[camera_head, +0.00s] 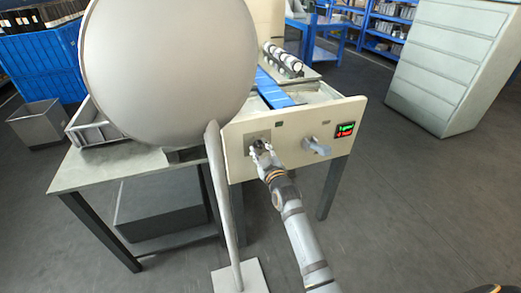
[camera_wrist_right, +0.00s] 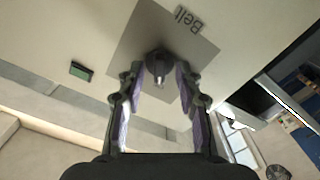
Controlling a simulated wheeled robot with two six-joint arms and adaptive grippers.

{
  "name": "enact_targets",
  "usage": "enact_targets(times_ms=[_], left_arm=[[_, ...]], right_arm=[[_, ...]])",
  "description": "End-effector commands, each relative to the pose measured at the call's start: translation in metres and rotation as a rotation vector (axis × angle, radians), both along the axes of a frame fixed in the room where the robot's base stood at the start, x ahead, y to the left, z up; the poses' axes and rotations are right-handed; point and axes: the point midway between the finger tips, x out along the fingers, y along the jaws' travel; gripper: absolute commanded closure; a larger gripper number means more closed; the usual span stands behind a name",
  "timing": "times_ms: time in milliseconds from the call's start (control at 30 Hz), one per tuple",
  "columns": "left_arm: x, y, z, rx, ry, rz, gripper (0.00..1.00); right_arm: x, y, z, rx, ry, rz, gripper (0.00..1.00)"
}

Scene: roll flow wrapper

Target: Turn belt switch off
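The belt switch is a dark round knob (camera_wrist_right: 158,63) on a grey square plate (camera_wrist_right: 190,50) labelled "Belt" in the right wrist view. In the head view its plate (camera_head: 252,135) sits on the left part of the machine's cream front panel (camera_head: 240,165). My right gripper (camera_head: 261,148) is at the knob, and its fingers also show in the right wrist view (camera_wrist_right: 160,75). The fingers are apart, one on each side of the knob. I cannot tell whether they touch it. The knob's exact angle is unclear. My left gripper is not in view.
A large grey disc (camera_head: 170,65) on a stand (camera_head: 222,200) stands close on the left. The floor at right is clear.

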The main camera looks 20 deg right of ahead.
Motion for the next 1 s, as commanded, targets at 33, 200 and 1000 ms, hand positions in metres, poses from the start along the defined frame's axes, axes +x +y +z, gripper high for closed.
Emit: enact_targets(times_ms=[33,200,1000], left_arm=[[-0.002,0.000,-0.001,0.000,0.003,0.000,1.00],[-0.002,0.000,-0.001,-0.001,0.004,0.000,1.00],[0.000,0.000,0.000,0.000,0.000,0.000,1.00]], right_arm=[[0.000,0.000,0.000,0.000,0.000,0.000,0.65],[-0.016,-0.001,-0.001,0.000,0.001,-0.001,0.65],[-0.120,-0.004,0.000,0.001,0.000,0.000,0.65]])
